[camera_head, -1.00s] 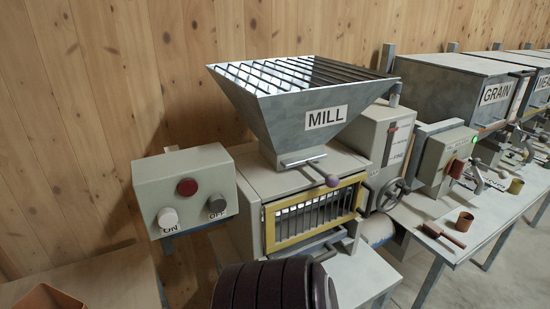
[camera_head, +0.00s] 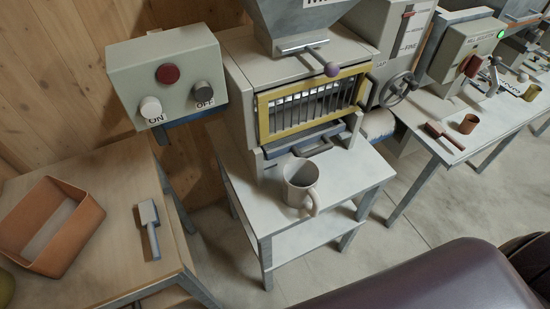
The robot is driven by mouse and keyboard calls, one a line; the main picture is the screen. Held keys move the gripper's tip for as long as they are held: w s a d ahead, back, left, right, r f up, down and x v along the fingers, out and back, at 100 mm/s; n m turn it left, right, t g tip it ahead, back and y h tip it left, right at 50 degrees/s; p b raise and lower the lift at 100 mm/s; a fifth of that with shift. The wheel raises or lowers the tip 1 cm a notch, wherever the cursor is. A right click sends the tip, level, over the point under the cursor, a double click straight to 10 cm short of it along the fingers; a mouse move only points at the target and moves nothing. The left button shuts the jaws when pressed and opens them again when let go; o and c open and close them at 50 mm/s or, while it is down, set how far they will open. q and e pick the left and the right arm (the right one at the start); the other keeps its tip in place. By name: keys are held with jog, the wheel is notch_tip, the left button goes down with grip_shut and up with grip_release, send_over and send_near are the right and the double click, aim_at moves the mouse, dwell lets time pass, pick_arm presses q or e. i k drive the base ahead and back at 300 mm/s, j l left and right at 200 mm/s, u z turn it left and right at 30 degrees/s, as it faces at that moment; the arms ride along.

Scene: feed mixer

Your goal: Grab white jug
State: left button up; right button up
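The white jug (camera_head: 299,184) stands upright on the small grey-white table (camera_head: 268,214) in front of the mill (camera_head: 300,95). It looks pale grey-white with an open top, and its handle (camera_head: 314,205) points toward the front right. The jug is just below the mill's outlet, near the table's front edge. Neither of my grippers shows in the head view. A large dark purple part of my own body fills the lower right and covers the floor there, but it does not cover the jug.
A control box (camera_head: 168,80) with ON and OFF knobs stands left of the mill.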

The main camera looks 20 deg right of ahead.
aim_at(301, 176)
jog(key=z, duration=0.8)
